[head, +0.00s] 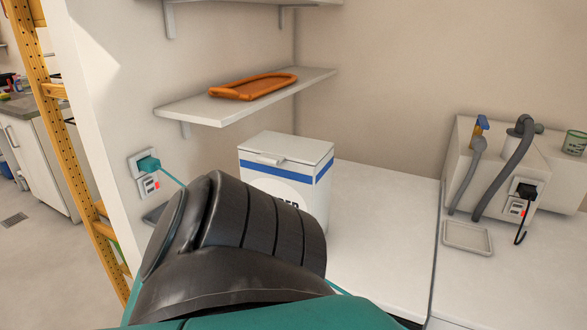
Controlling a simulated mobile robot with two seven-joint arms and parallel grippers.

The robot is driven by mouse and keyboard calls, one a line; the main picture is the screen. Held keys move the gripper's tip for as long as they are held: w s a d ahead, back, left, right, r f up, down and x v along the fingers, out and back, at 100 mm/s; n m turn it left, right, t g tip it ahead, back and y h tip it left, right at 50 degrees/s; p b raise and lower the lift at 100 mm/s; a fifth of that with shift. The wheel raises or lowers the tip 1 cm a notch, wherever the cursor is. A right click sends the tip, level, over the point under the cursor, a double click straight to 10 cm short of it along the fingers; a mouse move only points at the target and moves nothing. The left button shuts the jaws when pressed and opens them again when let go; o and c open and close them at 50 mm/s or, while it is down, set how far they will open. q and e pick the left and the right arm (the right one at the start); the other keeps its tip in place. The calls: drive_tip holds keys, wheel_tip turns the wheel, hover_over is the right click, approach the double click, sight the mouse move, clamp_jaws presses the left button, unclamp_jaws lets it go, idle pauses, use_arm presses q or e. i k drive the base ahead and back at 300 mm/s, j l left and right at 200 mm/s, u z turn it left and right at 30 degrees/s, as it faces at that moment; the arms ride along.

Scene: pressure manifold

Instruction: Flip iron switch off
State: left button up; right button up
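A white wall socket with a teal plug (149,163) in it is on the left wall. Just below it is a small switch plate (148,185) with a red mark. A teal cord runs from the plug and passes behind a large black ribbed part. A second switch plate with a red mark (516,209) sits below a black plug (525,190) at the right. No iron can be made out, and no label tells which switch is the iron's. The switch positions are too small to read. Neither gripper is in view.
The black part fills the lower middle and hides part of the counter (385,230). A white box with a blue stripe (285,160) stands behind it. A yellow ladder (60,130) stands left. The counter right of the box is clear.

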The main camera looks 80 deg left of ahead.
sight(149, 185)
drive_tip(key=u, duration=3.45)
drive_tip(key=i+j+z, duration=0.15)
drive_tip(key=j, duration=0.25)
drive_tip(key=i+j+z, duration=0.15)
drive_tip(key=j, duration=0.25)
drive_tip(key=i+j+z, duration=0.15)
drive_tip(key=j, duration=0.25)
drive_tip(key=j+z, duration=0.15)
drive_tip(key=j, duration=0.25)
